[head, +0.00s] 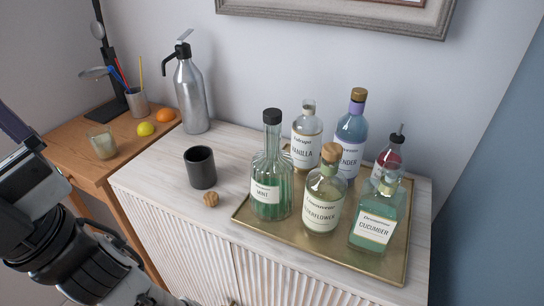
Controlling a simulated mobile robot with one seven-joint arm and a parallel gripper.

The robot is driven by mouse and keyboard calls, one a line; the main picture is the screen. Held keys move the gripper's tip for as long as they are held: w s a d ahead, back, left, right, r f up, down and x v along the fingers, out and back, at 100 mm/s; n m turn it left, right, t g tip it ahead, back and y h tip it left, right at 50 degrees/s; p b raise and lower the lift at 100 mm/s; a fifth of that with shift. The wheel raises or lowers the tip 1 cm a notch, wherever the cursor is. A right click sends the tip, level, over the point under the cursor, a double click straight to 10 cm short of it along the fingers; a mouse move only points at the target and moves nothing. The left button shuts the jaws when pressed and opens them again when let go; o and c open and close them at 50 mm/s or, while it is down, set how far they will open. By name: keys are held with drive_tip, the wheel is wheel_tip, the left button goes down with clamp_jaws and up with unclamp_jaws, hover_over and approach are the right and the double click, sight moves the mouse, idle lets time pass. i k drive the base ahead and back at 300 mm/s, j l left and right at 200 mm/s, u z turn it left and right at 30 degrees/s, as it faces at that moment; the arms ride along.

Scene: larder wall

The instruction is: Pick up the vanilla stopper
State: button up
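A small round wooden or cork stopper (211,199) lies loose on the pale cabinet top, just in front of a dark cup. It carries no label that I can read. The bottle labelled VANILLA (306,150) stands at the back of the brass tray, behind the mint and elderflower bottles. Its clear neck has no cork showing; I cannot tell whether it is open or glass-stopped. My arm shows at the lower left, but its gripper fingers are not in view.
The brass tray (250,222) also holds mint (270,185), elderflower (322,205), lavender (351,135), cucumber (374,230) and a red bottle (385,160). The dark cup (200,168) and steel siphon (190,95) stand left. A wooden desk (75,150) adjoins. Cabinet space around the stopper is clear.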

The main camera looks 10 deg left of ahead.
sight(211, 199)
drive_tip(key=k+j+z, duration=0.2)
drive_tip(key=j, duration=0.2)
drive_tip(key=j+z, duration=0.15)
drive_tip(key=j, duration=0.3)
drive_tip(key=k+j+z, duration=0.2)
drive_tip(key=j, duration=0.15)
drive_tip(key=i, duration=0.45)
